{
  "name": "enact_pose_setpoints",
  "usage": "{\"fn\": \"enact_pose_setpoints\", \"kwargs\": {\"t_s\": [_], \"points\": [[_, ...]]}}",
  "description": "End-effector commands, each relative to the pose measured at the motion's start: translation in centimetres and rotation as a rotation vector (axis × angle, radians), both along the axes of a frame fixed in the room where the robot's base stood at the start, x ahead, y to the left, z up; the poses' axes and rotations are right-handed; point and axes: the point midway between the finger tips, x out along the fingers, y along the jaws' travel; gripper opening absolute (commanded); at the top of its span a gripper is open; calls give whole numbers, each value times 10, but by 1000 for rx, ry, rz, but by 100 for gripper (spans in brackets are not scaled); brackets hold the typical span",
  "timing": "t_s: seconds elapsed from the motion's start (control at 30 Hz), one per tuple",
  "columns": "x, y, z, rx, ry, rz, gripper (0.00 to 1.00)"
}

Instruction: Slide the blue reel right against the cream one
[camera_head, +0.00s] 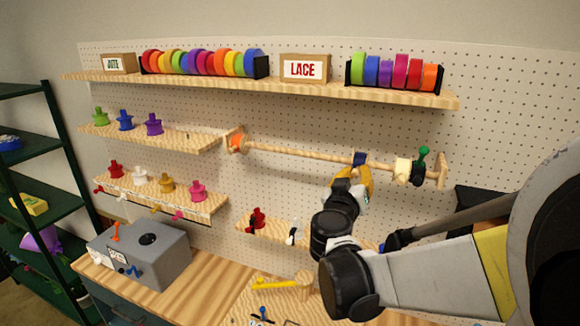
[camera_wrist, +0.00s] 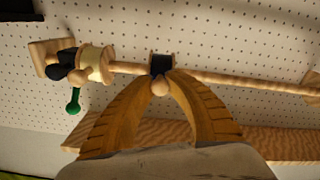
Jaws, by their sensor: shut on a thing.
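The blue reel (camera_head: 360,158) hangs on a horizontal wooden rod (camera_head: 290,152); it looks dark navy in the wrist view (camera_wrist: 162,64). My gripper (camera_head: 357,172) reaches it from below. In the wrist view its two yellow-brown fingers (camera_wrist: 161,80) close around a round wooden knob at the reel, hiding part of it. The cream reel (camera_head: 402,169) sits to the right on the same rod; in the wrist view it is to the left (camera_wrist: 97,64). A stretch of bare rod separates the two reels.
A black piece with a green knob (camera_head: 423,153) stands beside the cream reel, near the rod's right bracket (camera_head: 442,171). An orange reel (camera_head: 237,142) is at the rod's left end. A shelf of ribbon rolls (camera_head: 300,86) runs above; a small shelf (camera_head: 268,229) lies below.

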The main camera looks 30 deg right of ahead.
Motion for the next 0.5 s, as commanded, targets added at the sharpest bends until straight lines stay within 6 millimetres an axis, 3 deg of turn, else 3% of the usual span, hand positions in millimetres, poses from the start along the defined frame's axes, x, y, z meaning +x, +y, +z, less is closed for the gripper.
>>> {"fn": "enact_pose_setpoints", "kwargs": {"t_s": [0.2,0.5], "points": [[-14,-11,0,1,0,0,0],[-15,-11,0,1,-1,1,0]]}}
